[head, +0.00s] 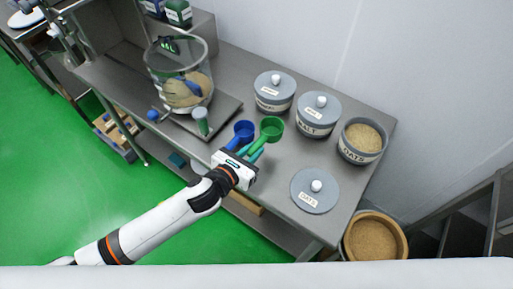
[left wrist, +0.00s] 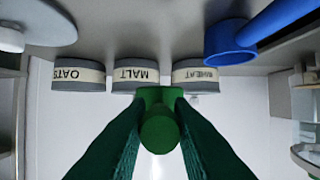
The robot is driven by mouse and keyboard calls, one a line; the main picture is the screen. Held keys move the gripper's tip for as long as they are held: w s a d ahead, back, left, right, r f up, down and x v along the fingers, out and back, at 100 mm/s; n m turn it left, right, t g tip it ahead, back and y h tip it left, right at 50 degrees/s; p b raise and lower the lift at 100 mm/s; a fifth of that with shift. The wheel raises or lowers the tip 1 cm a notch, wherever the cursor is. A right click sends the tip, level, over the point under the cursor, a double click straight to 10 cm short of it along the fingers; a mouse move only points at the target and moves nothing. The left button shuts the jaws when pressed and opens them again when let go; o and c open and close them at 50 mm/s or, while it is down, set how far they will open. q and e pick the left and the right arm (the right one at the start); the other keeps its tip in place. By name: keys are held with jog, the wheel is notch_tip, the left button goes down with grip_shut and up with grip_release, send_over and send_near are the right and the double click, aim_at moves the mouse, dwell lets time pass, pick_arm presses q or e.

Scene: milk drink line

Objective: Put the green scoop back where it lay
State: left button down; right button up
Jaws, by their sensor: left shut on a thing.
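The green scoop (head: 270,128) is in my left gripper (head: 254,155), which is shut on its handle over the steel counter (head: 225,68). In the left wrist view the scoop (left wrist: 160,122) sits between the two green-tinted fingers (left wrist: 158,135). It looks raised off the counter, though the height is hard to judge. A blue scoop (head: 243,131) is just left of it in the head view; it also shows in the left wrist view (left wrist: 232,42). My right gripper is not in view.
Behind stand two lidded jars (head: 274,92) (head: 318,115) and an open oats jar (head: 361,141). The oats lid (head: 315,190) lies at the right front. A glass vessel (head: 180,75) stands on a scale (head: 226,112) at left. A tub of grain (head: 374,238) stands beyond the right edge.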

pick_arm(q)
jog(key=shift+f+b, duration=0.3)
jog(key=shift+f, duration=0.15)
jog(key=shift+f+b, duration=0.3)
jog(key=shift+b, duration=0.05)
notch_tip(320, 180, down, 3)
jog(key=b, duration=0.3)
jog(key=shift+f+b, duration=0.4)
jog(key=shift+b, duration=0.1)
jog(key=shift+f+b, duration=0.75)
jog(key=shift+f, duration=0.65)
jog(key=c, duration=1.2)
grip_release()
jog(key=shift+o, duration=0.4)
